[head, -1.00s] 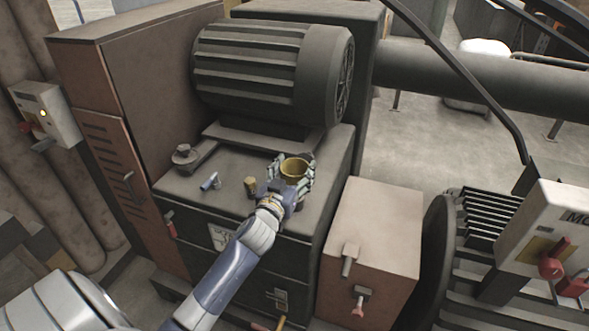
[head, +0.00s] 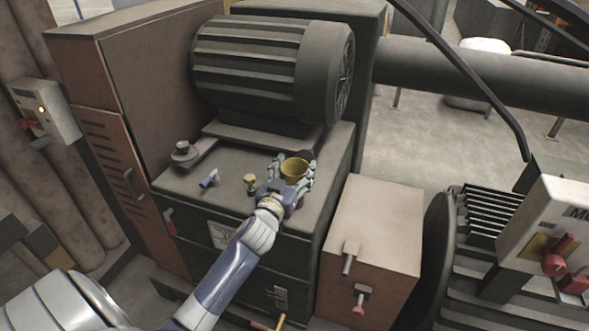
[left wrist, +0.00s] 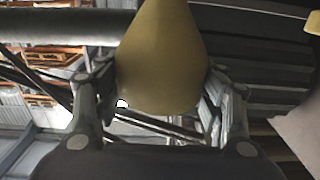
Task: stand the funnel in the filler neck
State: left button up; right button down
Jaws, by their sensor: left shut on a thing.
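The yellow funnel (head: 294,169) is between the fingers of my left gripper (head: 291,180), its round open mouth facing up in the head view. My left gripper is shut on it, above the dark machine top. In the left wrist view the funnel (left wrist: 162,60) fills the space between the two fingers. A short brass fitting (head: 250,182), which looks like the filler neck, stands on the machine top just left of the gripper. The funnel is apart from it. The funnel's lower end is hidden in the head view. My right gripper is not in view.
A large ribbed motor (head: 272,70) stands behind the funnel. A brown box (head: 375,225) is to the right. The machine top (head: 205,215) is otherwise mostly clear.

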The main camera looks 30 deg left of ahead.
pick_arm(q)
jog(key=shift+f+b, duration=0.45)
jog(key=shift+f, duration=0.15)
dwell(0.4)
jog(key=o, duration=1.1)
jog(key=shift+o, duration=0.2)
jog(key=v, duration=1.2)
